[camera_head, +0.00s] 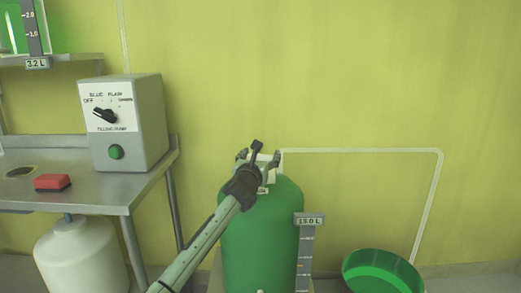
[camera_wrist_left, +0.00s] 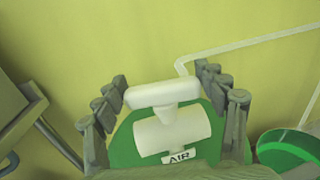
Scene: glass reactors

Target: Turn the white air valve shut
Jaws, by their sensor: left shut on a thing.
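The white air valve (camera_wrist_left: 172,128) sits on top of the green tank (camera_head: 262,230), with an "AIR" label (camera_wrist_left: 180,157) below it in the left wrist view. Its bar-shaped handle (camera_wrist_left: 160,94) lies crosswise, roughly in line with the valve body. My left gripper (camera_head: 259,157) is at the tank top and hides much of the valve in the head view. In the left wrist view its fingers (camera_wrist_left: 162,84) are on either side of the handle, shut on it. My right gripper is not in view.
A white pipe (camera_head: 360,150) runs from the valve along the wall and down to a green basin (camera_head: 380,272). At left are a metal table (camera_head: 90,195), a grey pump box (camera_head: 142,120) and a red block (camera_head: 52,182).

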